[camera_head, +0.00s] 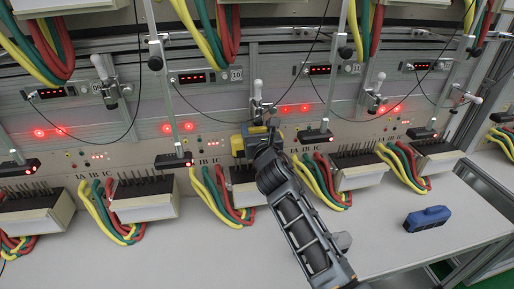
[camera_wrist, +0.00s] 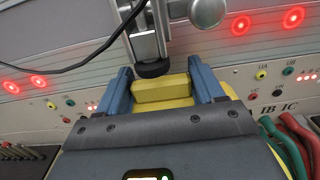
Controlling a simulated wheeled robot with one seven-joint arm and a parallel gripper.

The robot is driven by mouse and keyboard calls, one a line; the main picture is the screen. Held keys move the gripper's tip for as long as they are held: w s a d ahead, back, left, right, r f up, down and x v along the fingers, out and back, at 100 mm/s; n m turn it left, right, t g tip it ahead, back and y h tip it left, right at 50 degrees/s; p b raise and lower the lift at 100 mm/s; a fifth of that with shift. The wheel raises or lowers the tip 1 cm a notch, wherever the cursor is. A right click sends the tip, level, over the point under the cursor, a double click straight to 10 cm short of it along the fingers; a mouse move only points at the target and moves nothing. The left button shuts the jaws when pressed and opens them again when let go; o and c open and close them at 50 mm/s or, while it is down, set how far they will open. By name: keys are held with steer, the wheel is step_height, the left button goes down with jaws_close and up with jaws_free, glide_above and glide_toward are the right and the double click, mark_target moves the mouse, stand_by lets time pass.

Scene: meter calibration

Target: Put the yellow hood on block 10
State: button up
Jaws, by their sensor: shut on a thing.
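The yellow hood (camera_wrist: 163,92) sits between the two blue-grey fingers of my gripper (camera_wrist: 162,84) in the wrist view. In the head view my gripper (camera_head: 258,130) is at the panel, and yellow parts of the hood (camera_head: 237,146) show at its left. The number plate 10 (camera_head: 236,74) is beside a red display, up and left of my gripper. A clamp (camera_head: 258,95) with a white handle is just above my gripper. Its black tip (camera_wrist: 153,69) is right above the hood; I cannot tell whether they touch. The spot behind the hood is hidden.
A blue block-like object (camera_head: 427,218) lies on the table (camera_head: 390,245) at the right. White terminal boxes (camera_head: 146,203) with yellow, green and red cables line the panel. A thin black wire (camera_wrist: 75,65) hangs near the clamp. The table front is mostly clear.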

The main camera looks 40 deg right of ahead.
step_height(320, 180, down, 7)
steer(key=b, duration=0.3)
steer(key=shift+s+a, duration=0.1)
steer(key=shift+f+b, duration=0.1)
steer(key=shift+b, duration=0.2)
steer(key=o, duration=1)
steer(key=shift+o, duration=0.2)
